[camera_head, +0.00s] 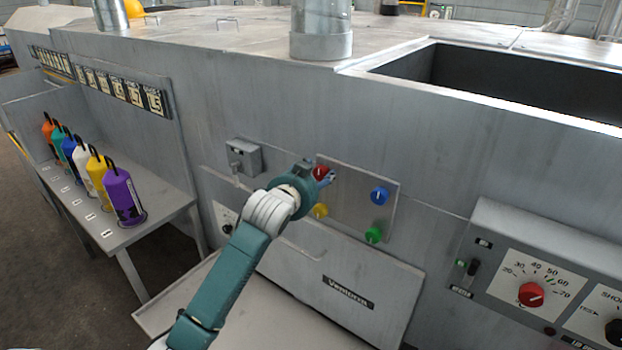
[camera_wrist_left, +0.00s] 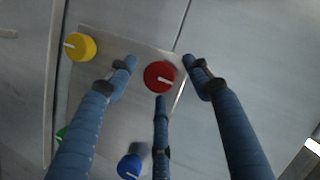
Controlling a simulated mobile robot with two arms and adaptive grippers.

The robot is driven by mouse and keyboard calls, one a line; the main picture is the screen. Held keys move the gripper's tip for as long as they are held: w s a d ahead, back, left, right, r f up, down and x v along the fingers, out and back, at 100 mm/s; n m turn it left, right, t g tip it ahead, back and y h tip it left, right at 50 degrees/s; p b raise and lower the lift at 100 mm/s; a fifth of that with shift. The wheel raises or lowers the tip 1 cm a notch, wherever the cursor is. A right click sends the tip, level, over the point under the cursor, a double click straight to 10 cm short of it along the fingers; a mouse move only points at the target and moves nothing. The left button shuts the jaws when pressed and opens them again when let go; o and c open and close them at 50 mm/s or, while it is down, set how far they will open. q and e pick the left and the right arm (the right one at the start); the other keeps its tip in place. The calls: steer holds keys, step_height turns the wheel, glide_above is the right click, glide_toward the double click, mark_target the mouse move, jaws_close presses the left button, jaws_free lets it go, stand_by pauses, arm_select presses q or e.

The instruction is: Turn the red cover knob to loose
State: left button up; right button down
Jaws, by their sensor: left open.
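The red cover knob (camera_head: 320,172) sits at the upper left of a metal plate (camera_head: 350,213) on the machine's front. In the left wrist view the red knob (camera_wrist_left: 159,76) shows a white pointer line on its face. My left gripper (camera_head: 326,174) is at the red knob, partly in front of it. In the left wrist view my left gripper (camera_wrist_left: 160,72) is open, with its fingers spread around the knob and a visible gap on each side. Whether any finger touches the knob is not clear. My right gripper is not in view.
On the same plate are a yellow knob (camera_head: 320,211), a blue knob (camera_head: 379,195) and a green knob (camera_head: 373,235). A grey box with a lever (camera_head: 243,158) is left of the plate. A control panel with a red dial (camera_head: 531,294) is at right. Several coloured canisters stand on a side shelf.

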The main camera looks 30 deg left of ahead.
arm_select(q)
steer(key=v, duration=1.1)
steer(key=shift+s+r, duration=0.2)
steer(key=shift+s, duration=0.15)
steer(key=shift+f, duration=0.1)
